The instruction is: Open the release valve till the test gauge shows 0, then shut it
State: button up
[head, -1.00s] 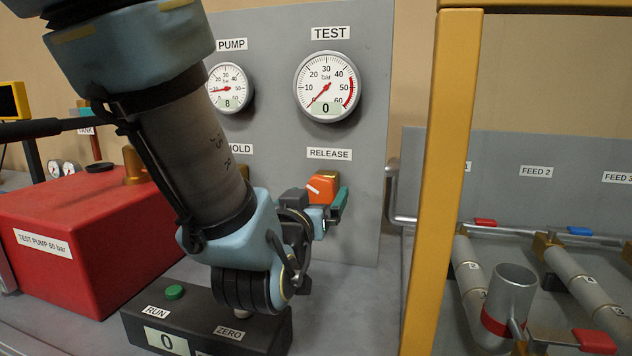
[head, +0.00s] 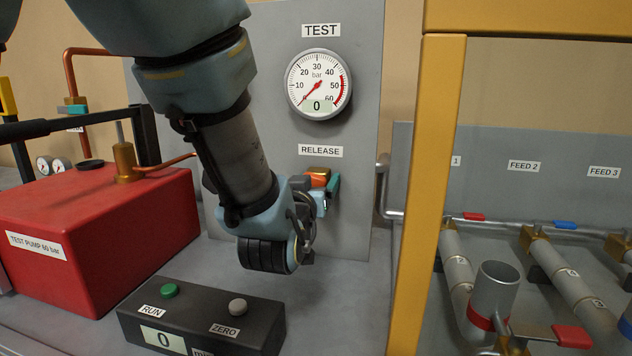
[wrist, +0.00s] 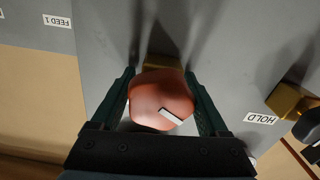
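The test gauge (head: 319,85) reads 0 on its display, with its red needle at the scale's low end. Below it, under the RELEASE label, is the orange release valve knob (head: 319,177), mostly hidden behind my gripper in the head view. In the wrist view, the knob (wrist: 161,96) sits between the two green fingers of my gripper (wrist: 162,85). Both fingers lie against its sides, with no clear gap, so the gripper looks shut on it. A white mark on the knob's face slants toward the lower right in the wrist view.
A black box (head: 205,315) with RUN and ZERO buttons stands in front, its display at 0. The red test pump (head: 90,235) is at left. A yellow post (head: 437,190) stands right of the panel, with feed pipes beyond. The HOLD valve (wrist: 287,100) is beside the knob.

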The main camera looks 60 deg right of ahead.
jog(key=c, duration=0.9)
jog(key=shift+f+m+b, duration=0.1)
jog(key=shift+m+b, duration=0.55)
jog(key=shift+m, duration=0.85)
jog(key=o, duration=1.3)
jog(key=b+v, duration=0.3)
jog(key=v, duration=0.8)
jog(key=shift+d, duration=0.1)
